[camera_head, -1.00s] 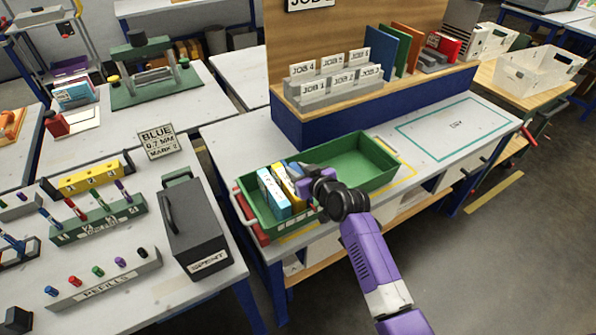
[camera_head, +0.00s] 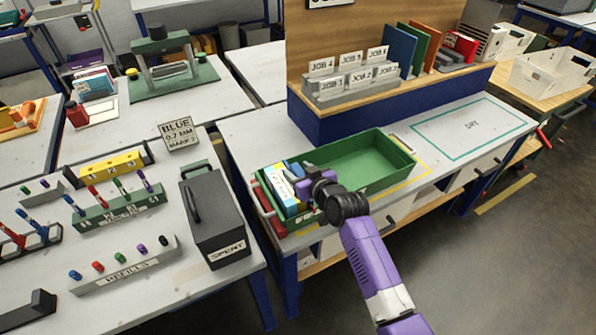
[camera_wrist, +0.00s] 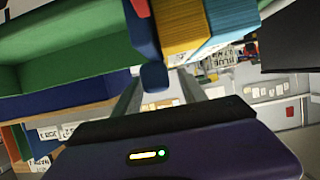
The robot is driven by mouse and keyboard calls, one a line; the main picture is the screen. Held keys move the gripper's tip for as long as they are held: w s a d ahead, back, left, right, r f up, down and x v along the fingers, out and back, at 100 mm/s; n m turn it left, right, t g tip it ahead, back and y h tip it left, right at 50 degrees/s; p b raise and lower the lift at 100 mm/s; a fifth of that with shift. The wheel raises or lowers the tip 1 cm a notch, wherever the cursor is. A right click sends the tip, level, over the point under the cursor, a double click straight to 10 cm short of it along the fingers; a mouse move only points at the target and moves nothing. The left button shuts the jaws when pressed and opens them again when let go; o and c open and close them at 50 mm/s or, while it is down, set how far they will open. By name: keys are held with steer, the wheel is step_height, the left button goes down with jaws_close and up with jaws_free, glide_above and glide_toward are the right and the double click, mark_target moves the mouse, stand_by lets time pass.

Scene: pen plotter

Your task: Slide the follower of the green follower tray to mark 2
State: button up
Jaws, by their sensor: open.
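The green follower tray (camera_head: 389,149) lies along the bench, its right part empty. Blue, white and yellow upright pieces (camera_head: 279,186) stand packed at its left end. My gripper (camera_head: 299,178) is low over the tray, just right of these pieces. In the wrist view, a blue plate (camera_wrist: 143,28), which looks like the follower, stands beside a yellow block (camera_wrist: 185,25). A blue knob (camera_wrist: 154,76) at the plate's edge sits between my open fingers (camera_wrist: 158,88); I cannot tell if they touch it. I cannot read the tray's marks.
A dark SPENT box (camera_head: 222,225) stands on the left table near the tray. The wooden board and blue ledge with JOB cards (camera_head: 345,77) rise behind the tray. The DRY area (camera_head: 470,127) to the right is clear.

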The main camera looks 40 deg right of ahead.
steer(key=b+v, duration=0.1)
steer(key=v, duration=0.6)
steer(key=shift+s, duration=0.25)
steer(key=shift+s+a+r, duration=0.1)
steer(key=shift+s, duration=0.05)
steer(key=shift+r, duration=0.15)
step_height(320, 180, up, 6)
steer(key=s+m+t+h, duration=0.1)
steer(key=s+t+h, duration=0.1)
steer(key=s, duration=0.1)
steer(key=s+a+n+y, duration=0.1)
steer(key=s+a+y, duration=0.1)
steer(key=s+a, duration=0.5)
steer(key=s+a+r+n+y, duration=0.1)
steer(key=s+a+y, duration=0.1)
steer(key=s+a, duration=0.5)
steer(key=s+a+n+y, duration=0.1)
steer(key=s+a, duration=0.6)
steer(key=s, duration=1)
steer(key=shift+r+n+y, duration=0.15)
steer(key=shift+n+y, duration=0.25)
steer(key=shift+n, duration=0.2)
